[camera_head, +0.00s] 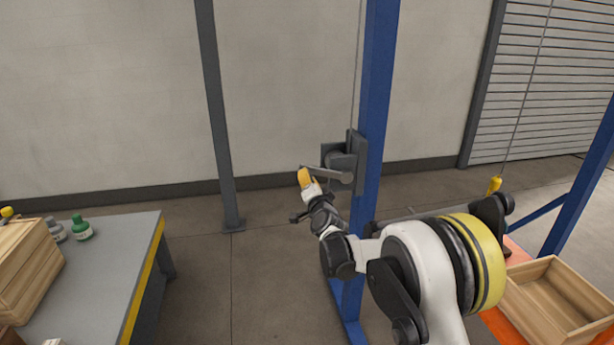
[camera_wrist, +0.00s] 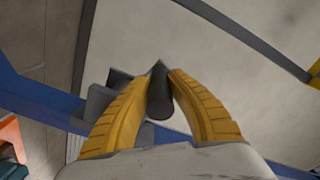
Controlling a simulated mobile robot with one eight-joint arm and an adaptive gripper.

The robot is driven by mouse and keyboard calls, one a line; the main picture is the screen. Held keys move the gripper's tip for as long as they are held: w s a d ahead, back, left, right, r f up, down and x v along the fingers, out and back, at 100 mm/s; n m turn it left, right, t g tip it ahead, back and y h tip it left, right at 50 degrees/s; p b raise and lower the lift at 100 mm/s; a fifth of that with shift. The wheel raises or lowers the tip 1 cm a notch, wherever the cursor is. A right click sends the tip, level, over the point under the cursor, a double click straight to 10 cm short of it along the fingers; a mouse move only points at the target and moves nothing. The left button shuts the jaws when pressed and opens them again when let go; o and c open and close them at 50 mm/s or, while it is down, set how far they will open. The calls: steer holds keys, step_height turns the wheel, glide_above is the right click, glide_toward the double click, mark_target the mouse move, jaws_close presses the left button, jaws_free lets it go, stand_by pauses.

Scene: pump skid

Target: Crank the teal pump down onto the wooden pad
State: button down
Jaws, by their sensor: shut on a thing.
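My gripper (camera_head: 305,178) has yellow fingers and is at the free end of the grey crank arm (camera_head: 328,173). The crank belongs to a dark winch (camera_head: 357,150) on the blue post (camera_head: 377,90). In the wrist view my gripper (camera_wrist: 160,78) is shut on the dark cylindrical crank handle (camera_wrist: 160,103), one finger on each side. I cannot make out the teal pump or the wooden pad in the head view; my arm covers part of that area. A small dark teal shape (camera_wrist: 12,170) shows at the wrist view's lower left corner, too cut off to identify.
A yellow hook block (camera_head: 494,185) hangs on a cable at right. A wooden crate (camera_head: 560,300) sits over an orange base (camera_head: 505,328). Floor between bench and post is clear.

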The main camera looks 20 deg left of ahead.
steer(key=shift+a+f+n, duration=0.1)
steer(key=shift+f+n, duration=0.2)
steer(key=c, duration=1.2)
jaws_free()
steer(key=v, duration=1.2)
